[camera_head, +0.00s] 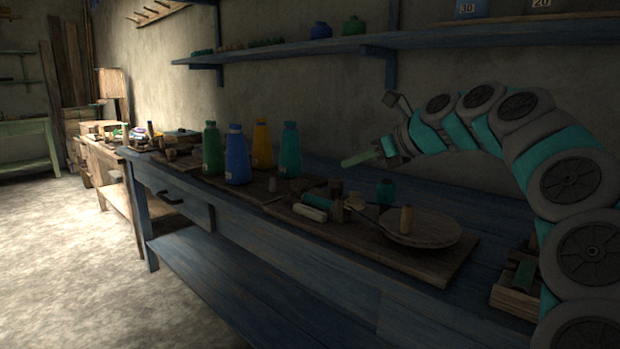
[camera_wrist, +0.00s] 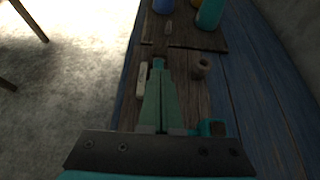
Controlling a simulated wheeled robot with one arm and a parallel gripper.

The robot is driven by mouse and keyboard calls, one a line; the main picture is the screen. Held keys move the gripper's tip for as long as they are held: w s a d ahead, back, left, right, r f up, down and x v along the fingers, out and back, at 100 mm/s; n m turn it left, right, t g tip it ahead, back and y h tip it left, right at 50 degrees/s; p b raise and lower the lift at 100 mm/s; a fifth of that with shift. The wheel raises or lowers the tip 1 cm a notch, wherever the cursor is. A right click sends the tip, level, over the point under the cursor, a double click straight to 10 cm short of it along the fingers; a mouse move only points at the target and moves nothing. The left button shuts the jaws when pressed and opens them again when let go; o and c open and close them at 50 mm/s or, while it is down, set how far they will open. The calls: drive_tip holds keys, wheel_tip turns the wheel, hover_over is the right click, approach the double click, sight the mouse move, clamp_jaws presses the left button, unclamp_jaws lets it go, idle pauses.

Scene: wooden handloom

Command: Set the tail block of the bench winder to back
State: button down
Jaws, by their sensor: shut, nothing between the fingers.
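The bench winder's board (camera_head: 440,268) lies on the blue bench, with a round wooden disc (camera_head: 425,232) and an upright peg (camera_head: 406,219) at its right part. Small wooden pieces (camera_head: 337,207) stand toward its left part; I cannot tell for sure which is the tail block or how it is set. A teal roll (camera_head: 321,201) and a pale roll (camera_head: 310,212) lie beside them. My gripper (camera_head: 345,163) is shut and empty, its green fingers above the board. In the wrist view the fingers (camera_wrist: 161,80) hide part of the board.
Green, blue, yellow and teal bottles (camera_head: 237,155) stand left of the winder. A small teal jar (camera_head: 385,190) is behind it. A wooden tray (camera_head: 515,295) is at the right. A blue shelf (camera_head: 340,43) runs above. The bench's back strip (camera_head: 480,215) is partly clear.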

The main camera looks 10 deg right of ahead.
sight(303, 181)
drive_tip(key=x, duration=1.4)
drive_tip(key=shift+r, duration=0.1)
drive_tip(key=shift+a+p, duration=0.1)
drive_tip(key=shift+p, duration=0.2)
drive_tip(key=shift+w+a+r+p, duration=0.3)
drive_tip(key=shift+w+p, duration=0.2)
drive_tip(key=shift+p, duration=0.25)
drive_tip(key=shift+w+a+f+p, duration=0.1)
drive_tip(key=shift+w+a+p, duration=0.2)
drive_tip(key=shift+w+p, duration=0.15)
drive_tip(key=shift+w+a+f, duration=0.15)
drive_tip(key=shift+w+f, duration=0.05)
